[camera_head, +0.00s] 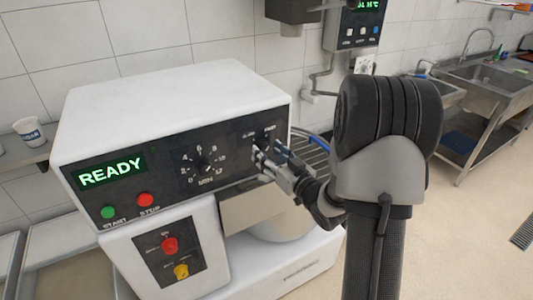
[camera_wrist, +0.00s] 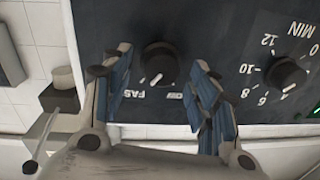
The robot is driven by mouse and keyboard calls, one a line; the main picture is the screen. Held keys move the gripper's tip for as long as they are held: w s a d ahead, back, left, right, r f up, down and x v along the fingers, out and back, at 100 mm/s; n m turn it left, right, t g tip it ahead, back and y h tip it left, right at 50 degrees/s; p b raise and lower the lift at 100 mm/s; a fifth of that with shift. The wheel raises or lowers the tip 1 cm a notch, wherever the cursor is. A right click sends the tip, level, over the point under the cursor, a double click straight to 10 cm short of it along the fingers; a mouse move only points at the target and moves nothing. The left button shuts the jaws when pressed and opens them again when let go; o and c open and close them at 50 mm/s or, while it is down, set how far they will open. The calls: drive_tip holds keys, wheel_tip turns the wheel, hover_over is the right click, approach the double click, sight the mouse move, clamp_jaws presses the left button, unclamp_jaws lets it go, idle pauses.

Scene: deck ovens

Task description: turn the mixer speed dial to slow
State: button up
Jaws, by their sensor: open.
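The mixer (camera_head: 165,100) is a white machine with a black control panel at the left of the head view. In the wrist view its speed dial (camera_wrist: 158,62) is a round black knob with a white pointer mark, aimed toward the bottom of the picture and slightly left. A label beginning "FAS" is beside it; the other small lettering is too blurred to read. My gripper (camera_wrist: 161,72) is open, its blue-padded fingers on either side of the dial, with gaps showing. In the head view my gripper (camera_head: 270,157) is at the panel's right end and largely hides the dial.
The timer dial (camera_head: 205,166) marked MIN sits left of my gripper, with a READY display (camera_head: 112,172), green start button (camera_head: 107,212) and red stop button (camera_head: 145,200). Red (camera_head: 169,245) and yellow (camera_head: 181,271) knobs are below. A bowl (camera_head: 285,226) stands under the mixer head.

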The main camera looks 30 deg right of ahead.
drive_tip(key=shift+w+a, duration=0.1)
drive_tip(key=shift+w, duration=0.65)
drive_tip(key=shift+c, duration=0.3)
drive_tip(key=c, duration=1)
